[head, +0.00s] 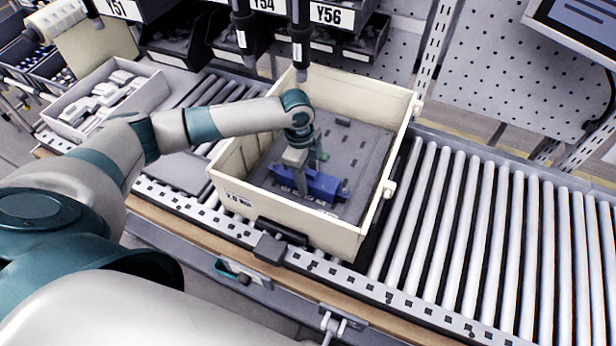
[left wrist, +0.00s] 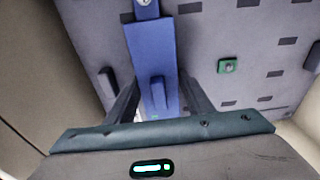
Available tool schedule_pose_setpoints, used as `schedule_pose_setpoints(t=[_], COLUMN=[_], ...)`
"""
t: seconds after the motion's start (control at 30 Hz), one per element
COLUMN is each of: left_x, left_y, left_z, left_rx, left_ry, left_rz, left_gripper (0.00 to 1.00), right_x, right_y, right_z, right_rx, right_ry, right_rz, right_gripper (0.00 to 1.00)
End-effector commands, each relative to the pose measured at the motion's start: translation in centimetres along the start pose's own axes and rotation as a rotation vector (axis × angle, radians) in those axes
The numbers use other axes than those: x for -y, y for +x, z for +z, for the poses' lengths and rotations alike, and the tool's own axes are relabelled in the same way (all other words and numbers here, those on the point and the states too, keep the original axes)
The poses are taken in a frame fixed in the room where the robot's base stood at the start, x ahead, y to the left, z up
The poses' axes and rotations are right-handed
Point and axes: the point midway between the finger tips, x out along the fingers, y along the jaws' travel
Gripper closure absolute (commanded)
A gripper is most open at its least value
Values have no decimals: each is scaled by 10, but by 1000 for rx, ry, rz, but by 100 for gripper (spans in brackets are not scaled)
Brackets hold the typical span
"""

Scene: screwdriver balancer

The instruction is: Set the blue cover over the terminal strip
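The blue cover (head: 322,184) lies inside the cream tote, on the grey liner. In the left wrist view it is a long blue piece (left wrist: 150,55) with a small raised grip (left wrist: 158,92) on top. My left gripper (head: 301,188) reaches down into the tote at the cover. Its two dark fingers (left wrist: 158,80) stand apart on either side of the grip, with space between them and it. I cannot make out the terminal strip clearly; a blue end with a screw (left wrist: 146,5) shows past the cover. My right gripper is not in view.
The cream tote (head: 228,197) has raised walls around the work and stands on a roller conveyor (head: 480,225). A green square with a screw (left wrist: 228,66) sits on the liner. Tools hang above the tote's back. A bin of white parts (head: 108,92) stands left.

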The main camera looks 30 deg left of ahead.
Motion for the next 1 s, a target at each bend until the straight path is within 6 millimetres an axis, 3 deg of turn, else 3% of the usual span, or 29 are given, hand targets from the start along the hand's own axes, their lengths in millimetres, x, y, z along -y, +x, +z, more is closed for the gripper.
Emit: schedule_pose_setpoints(t=[0.57, 0.77, 1.0], left_x=[0, 0, 0], left_y=[-8, -31, -77], left_z=[0, 0, 0], left_rx=[1, 1, 0], left_ry=[1, 2, 2], left_rz=[0, -1, -3], left_gripper=[36, 36, 36], right_x=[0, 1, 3], right_y=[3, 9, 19], right_z=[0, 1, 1], right_rx=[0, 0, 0], right_ry=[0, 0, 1], right_rz=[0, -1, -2], right_gripper=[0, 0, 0])
